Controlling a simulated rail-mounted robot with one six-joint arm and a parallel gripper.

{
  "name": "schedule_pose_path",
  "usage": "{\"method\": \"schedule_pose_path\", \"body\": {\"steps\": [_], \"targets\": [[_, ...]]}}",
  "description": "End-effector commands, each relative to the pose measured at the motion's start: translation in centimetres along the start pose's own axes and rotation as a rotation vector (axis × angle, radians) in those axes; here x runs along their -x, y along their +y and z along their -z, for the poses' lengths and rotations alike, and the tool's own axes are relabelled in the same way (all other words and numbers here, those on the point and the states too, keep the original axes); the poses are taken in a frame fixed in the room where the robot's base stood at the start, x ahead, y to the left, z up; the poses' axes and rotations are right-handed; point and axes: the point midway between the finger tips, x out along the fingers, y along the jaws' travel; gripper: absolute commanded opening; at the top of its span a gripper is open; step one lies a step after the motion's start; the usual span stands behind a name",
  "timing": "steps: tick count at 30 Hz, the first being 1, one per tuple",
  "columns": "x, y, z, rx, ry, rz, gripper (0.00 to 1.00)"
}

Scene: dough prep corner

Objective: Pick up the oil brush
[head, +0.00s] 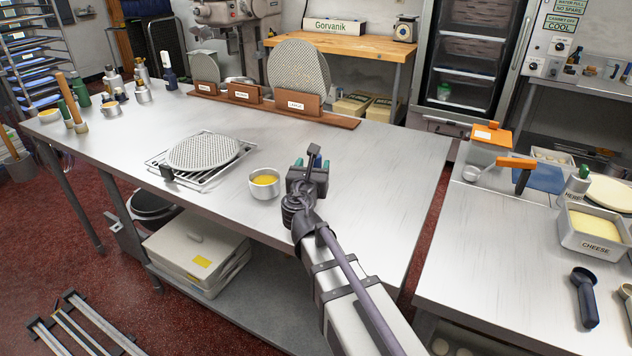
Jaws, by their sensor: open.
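My gripper (312,163) is over the middle of the steel table (370,190), its fingers pointing away from the camera. It is open, and I see nothing between its fingers. A brush-like tool with a long wooden handle (64,88) stands upright at the table's far left end, well apart from my gripper. I cannot tell for sure which is the oil brush. A small metal bowl of yellow oil (264,188) sits just left of my gripper.
A round perforated pan on a wire rack (203,153) lies left of the oil bowl. Several bottles (110,80) crowd the far left. Perforated discs stand in wooden holders (296,103) along the back edge. A second counter (480,255) is across a gap at right.

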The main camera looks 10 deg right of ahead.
Motion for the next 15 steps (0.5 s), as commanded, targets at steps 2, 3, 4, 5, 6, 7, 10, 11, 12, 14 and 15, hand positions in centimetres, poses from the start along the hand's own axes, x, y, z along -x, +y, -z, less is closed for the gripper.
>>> {"method": "schedule_pose_path", "body": {"steps": [2,3,4,5,6,7,10,11,12,14,15], "targets": [[-0.7,0.0,0.0,-0.001,0.0,0.001,0.6],[-1.4,0.0,0.0,-0.001,0.0,0.002,0.6],[-2.0,-0.1,-0.1,-0.001,0.0,0.003,0.6],[-2.6,0.0,-0.1,-0.001,0.0,0.003,0.6],[-3.5,0.0,-0.1,-0.001,0.0,0.003,0.6],[-4.1,0.0,-0.1,-0.001,0.0,0.002,0.6],[-5.2,-0.1,-0.1,-0.001,0.0,0.002,0.6],[-5.2,-0.1,-0.1,-0.001,0.0,0.002,0.6],[-5.2,-0.1,-0.1,-0.001,0.0,0.002,0.6],[-5.1,-0.2,-0.1,-0.001,0.0,0.001,0.6],[-5.1,-0.2,-0.1,-0.001,0.0,0.001,0.6]]}}
